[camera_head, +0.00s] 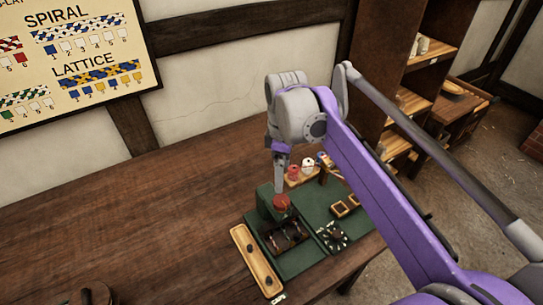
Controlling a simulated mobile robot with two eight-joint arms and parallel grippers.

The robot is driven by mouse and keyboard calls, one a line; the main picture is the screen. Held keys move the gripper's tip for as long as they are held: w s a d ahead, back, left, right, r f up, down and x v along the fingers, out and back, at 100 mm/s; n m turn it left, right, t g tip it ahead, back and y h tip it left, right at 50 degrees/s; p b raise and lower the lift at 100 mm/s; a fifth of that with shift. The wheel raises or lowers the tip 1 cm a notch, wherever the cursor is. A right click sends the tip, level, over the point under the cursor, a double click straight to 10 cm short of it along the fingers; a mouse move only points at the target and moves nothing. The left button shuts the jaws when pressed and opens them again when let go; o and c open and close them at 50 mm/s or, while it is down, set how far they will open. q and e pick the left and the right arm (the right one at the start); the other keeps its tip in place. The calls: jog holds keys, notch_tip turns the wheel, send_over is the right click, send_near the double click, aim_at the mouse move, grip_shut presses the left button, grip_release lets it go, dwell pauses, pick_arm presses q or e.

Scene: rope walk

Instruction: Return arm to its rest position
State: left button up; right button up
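My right arm (375,180), purple and grey, reaches in from the lower right over the table. Its gripper (280,190) points down above a red knob-like piece (282,202) on a dark green station. The fingers overlap in this view, so I cannot tell if they are open or shut, or whether they touch the red piece. My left arm and gripper are not in view.
The brown table (130,215) is largely clear to the left. The green station (300,258) carries small parts, with a wooden tray (256,262) along its left side. A wooden shelf (430,55) stands behind right. A pattern chart (70,60) hangs on the wall.

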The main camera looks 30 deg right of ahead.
jog(key=s+a+f+m+t, duration=0.2)
jog(key=s+a+f+m, duration=0.1)
jog(key=s+f+m, duration=0.2)
jog(key=s+a+f+m+t, duration=0.3)
jog(key=s+a+f+m, duration=0.1)
jog(key=s+f, duration=0.5)
jog(key=shift+s+f+m+t, duration=0.3)
jog(key=shift+f+m, duration=0.2)
jog(key=shift+f, duration=0.15)
